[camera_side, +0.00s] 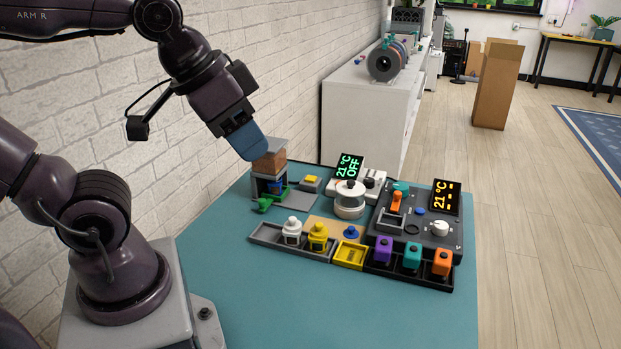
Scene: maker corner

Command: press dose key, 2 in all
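My gripper (255,150) has blue fingers pointing down and to the right. From this side they look like one block, so I cannot tell whether they are open or shut. Their tips overlap the upper left of a dispenser (270,165) with a brown hopper and grey top; I cannot tell whether they touch. A blue thing (275,186) sits in the dispenser's lower opening, and a green part (264,204) is at its foot. Right of it, a small grey block carries a yellow key (312,179). No label shows which key is the dose key.
A dark console (420,222) has an orange lever and orange display. Trays in front hold white, yellow, purple, teal and orange pieces. The teal table (300,310) is clear in front.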

